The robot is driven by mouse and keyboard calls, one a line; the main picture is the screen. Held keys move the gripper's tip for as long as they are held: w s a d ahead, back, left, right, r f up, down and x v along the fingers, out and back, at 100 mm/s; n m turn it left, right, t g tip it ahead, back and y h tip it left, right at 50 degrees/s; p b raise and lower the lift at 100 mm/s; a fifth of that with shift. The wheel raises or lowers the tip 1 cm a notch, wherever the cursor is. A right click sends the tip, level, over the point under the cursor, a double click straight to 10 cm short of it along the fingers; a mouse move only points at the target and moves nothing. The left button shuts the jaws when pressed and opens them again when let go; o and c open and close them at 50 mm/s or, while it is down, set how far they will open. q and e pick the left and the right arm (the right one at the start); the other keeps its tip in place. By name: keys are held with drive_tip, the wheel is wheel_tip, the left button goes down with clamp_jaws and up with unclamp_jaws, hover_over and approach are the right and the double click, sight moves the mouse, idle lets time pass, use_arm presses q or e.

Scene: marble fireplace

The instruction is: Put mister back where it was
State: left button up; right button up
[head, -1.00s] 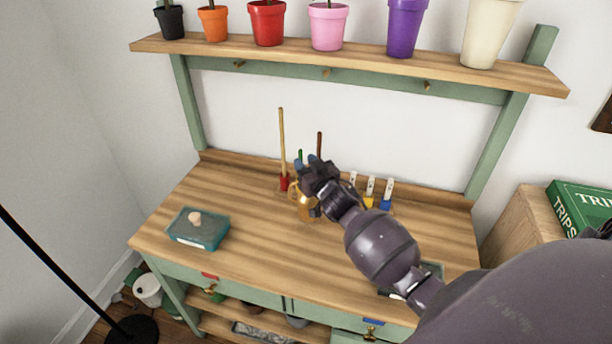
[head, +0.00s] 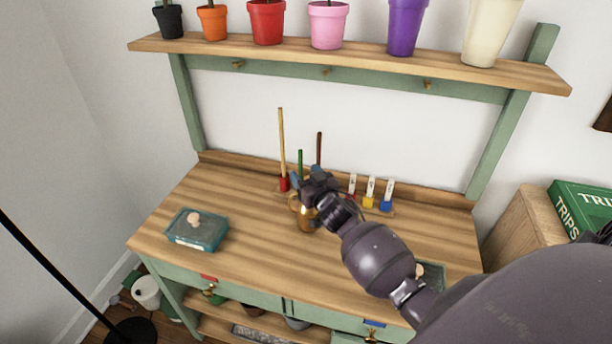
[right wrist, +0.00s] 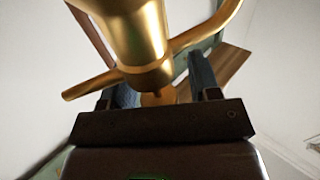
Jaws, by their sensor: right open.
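The gold mister (head: 304,217) is at the back middle of the wooden worktop, partly covered by my right gripper. In the right wrist view the mister's shiny body (right wrist: 137,35) fills the top middle, with a spout to the left and a curved handle to the right. My right gripper (head: 309,176) is at the mister's upper part. Its two fingers (right wrist: 163,88) are apart, with part of the mister showing between them. Whether they touch it, I cannot tell. My left gripper is not in view.
Upright tools with a tan handle (head: 282,140) and a green handle (head: 300,162) stand behind the mister. Small coloured tools (head: 370,193) stand to its right. A teal box (head: 197,230) lies at the left. Pots line the shelf (head: 350,62). The worktop's front middle is clear.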

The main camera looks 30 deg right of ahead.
drive_tip(key=shift+r, duration=0.2)
drive_tip(key=s+a, duration=0.1)
drive_tip(key=s, duration=1.1)
drive_tip(key=s+a+f+g, duration=0.1)
drive_tip(key=s+f, duration=0.1)
drive_tip(key=s, duration=0.1)
drive_tip(key=s+a+f+g, duration=0.1)
drive_tip(key=s+f, duration=0.2)
drive_tip(key=s+a+f+g, duration=0.1)
drive_tip(key=s+a+f, duration=0.1)
drive_tip(key=s+f, duration=0.1)
drive_tip(key=shift+s+f+n, duration=0.15)
drive_tip(key=shift+f+n, duration=0.05)
drive_tip(key=shift+n, duration=0.2)
drive_tip(key=s+a+f+g, duration=0.1)
drive_tip(key=s, duration=0.2)
drive_tip(key=s+a+f+g+y, duration=0.1)
drive_tip(key=s+a+f, duration=0.1)
drive_tip(key=s, duration=0.1)
drive_tip(key=s+a+f+n+g, duration=0.1)
drive_tip(key=s+a+f, duration=0.1)
drive_tip(key=s, duration=0.1)
drive_tip(key=shift+s+f, duration=0.15)
drive_tip(key=shift+f, duration=0.05)
